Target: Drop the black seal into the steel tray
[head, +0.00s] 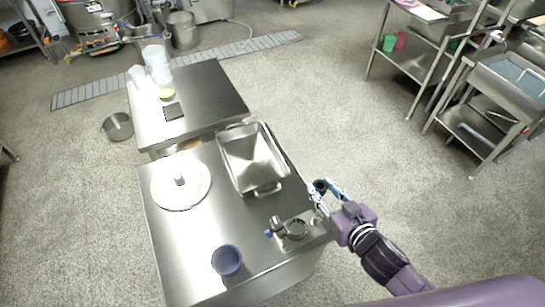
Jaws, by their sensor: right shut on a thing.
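The steel tray (250,165) is a rectangular pan with handles, and it sits on the steel table toward its back right. It looks empty. My right gripper (318,193) is at the right edge of the table, to the right of the tray and a little nearer to me. It is shut on a small dark ring, which looks like the black seal (320,186); the fingers partly hide it. The seal is apart from the tray. My left gripper is out of view.
On the same table are a white round disc (165,190) with a small grey part on it, a blue cup (226,260) and a small metal fitting (295,229) with a blue end. A second table (210,95) behind holds clear containers (157,62).

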